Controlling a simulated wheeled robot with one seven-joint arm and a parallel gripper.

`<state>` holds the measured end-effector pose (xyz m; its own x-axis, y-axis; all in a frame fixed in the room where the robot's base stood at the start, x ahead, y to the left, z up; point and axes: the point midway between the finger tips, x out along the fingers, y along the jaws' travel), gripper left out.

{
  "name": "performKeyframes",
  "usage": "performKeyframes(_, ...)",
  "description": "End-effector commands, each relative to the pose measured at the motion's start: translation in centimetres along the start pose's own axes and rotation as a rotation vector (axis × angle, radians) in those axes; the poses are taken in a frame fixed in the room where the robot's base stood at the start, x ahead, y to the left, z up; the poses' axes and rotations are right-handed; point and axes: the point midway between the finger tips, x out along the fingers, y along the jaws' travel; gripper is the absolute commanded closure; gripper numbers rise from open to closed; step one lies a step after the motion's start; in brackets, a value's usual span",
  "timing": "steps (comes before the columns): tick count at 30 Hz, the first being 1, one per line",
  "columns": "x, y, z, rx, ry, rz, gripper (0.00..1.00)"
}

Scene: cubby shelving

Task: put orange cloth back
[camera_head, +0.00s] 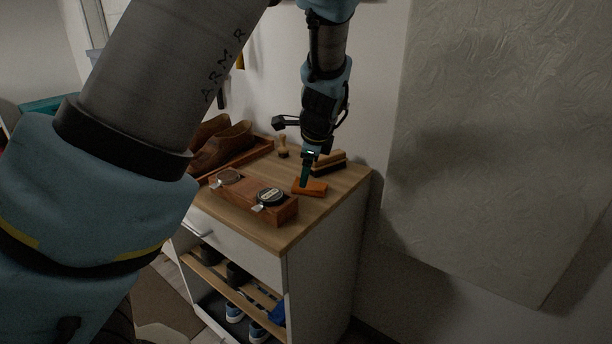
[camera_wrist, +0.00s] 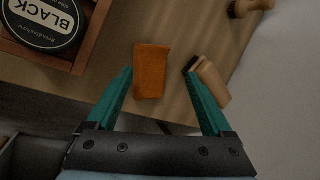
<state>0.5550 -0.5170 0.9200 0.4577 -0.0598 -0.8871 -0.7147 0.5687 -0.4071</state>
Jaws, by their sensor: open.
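The orange cloth (camera_head: 309,188) lies folded on the wooden top of the cabinet, between the tin tray and the brushes. In the wrist view the cloth (camera_wrist: 151,71) shows as an upright orange rectangle between and just beyond my fingers. Whether the fingertips touch the cabinet top is not clear. A wooden tray (camera_head: 232,200) holding two round tins stands left of the cloth.
Brushes (camera_head: 328,161) lie close right of the cloth; one wood-handled brush (camera_wrist: 209,80) is near my right finger. A small upright brush (camera_head: 283,148) stands at the back. Brown shoes (camera_head: 228,142) sit at the back left. The cabinet top's front right corner is bare.

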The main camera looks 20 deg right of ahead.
Motion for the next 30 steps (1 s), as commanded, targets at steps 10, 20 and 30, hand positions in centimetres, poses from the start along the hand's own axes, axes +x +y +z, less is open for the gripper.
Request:
performKeyframes(10,-7.2,-0.1,-0.1,0.000,0.004,-0.005,0.15)
performKeyframes(20,-9.0,-0.1,0.1,-0.001,0.000,-0.003,0.15)
performKeyframes(30,-6.7,3.0,6.3,-0.310,-0.001,0.091,0.15)
